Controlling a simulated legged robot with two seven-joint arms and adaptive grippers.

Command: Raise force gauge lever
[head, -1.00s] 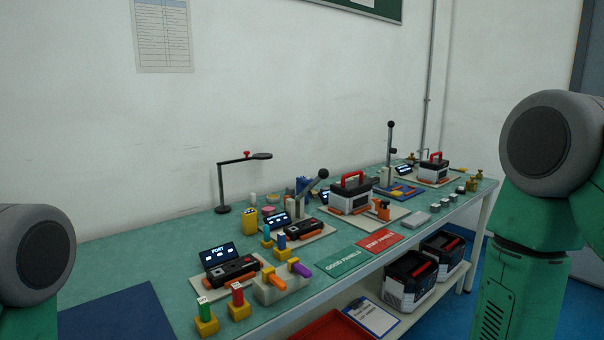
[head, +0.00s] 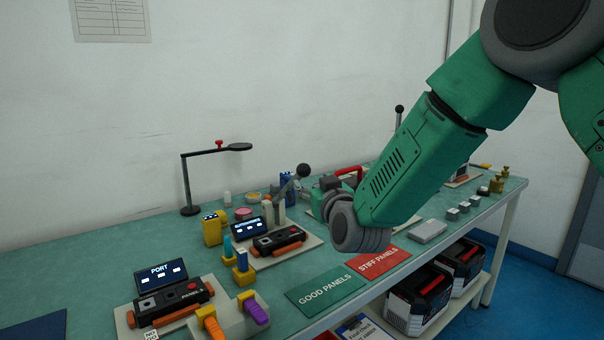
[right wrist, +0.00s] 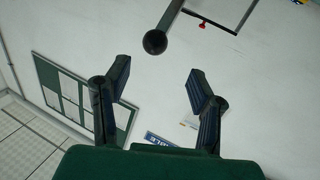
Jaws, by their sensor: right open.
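A lever with a black ball knob (head: 303,171) slants up to the right from a pale stand behind the middle panel unit (head: 278,240). A second, more distant upright lever with a black knob (head: 399,109) stands further right. My right gripper (head: 322,190) is beside the nearer knob, partly hidden by its own wrist. In the right wrist view, my right gripper (right wrist: 158,83) has its two fingers spread wide with nothing between them. A black knob (right wrist: 155,42) on a rod shows just beyond the fingertips, between their lines. My left gripper is out of view.
A black lamp-like stand (head: 186,185) rises at the back left. A panel unit (head: 170,300), yellow holders (head: 243,273), a green GOOD PANELS mat (head: 325,290) and a red STIFF PANELS mat (head: 378,262) lie in front. Dark crates (head: 418,295) sit on the shelf below.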

